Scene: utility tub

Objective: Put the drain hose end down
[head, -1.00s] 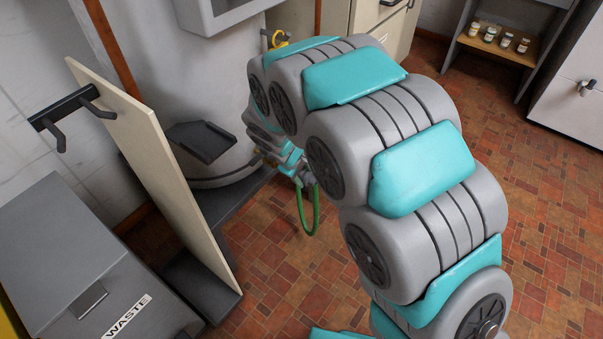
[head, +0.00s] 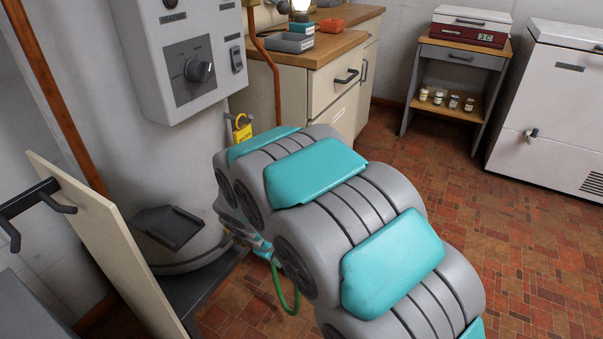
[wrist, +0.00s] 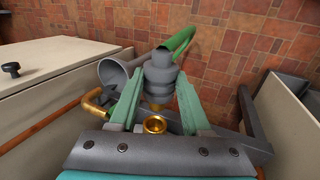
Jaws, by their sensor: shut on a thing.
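My gripper (wrist: 160,86) is shut on the grey stepped end fitting (wrist: 160,70) of the drain hose, between its teal fingers. The green drain hose (wrist: 181,39) runs from the fitting towards the upper right in the wrist view. In the head view the green hose (head: 289,296) hangs in a loop low beside my arm, which hides most of the gripper and the fitting. An open brass fitting (wrist: 155,124) lies in front of the hose end in the wrist view. I cannot tell whether they touch.
A grey cone-shaped opening (wrist: 114,72) shows left of the hose end. The grey tank (head: 190,170) has a small shelf (head: 167,227). A cream board (head: 100,250) leans at left. Cabinets (head: 335,95) stand behind. Tiled floor (head: 530,235) is free at right.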

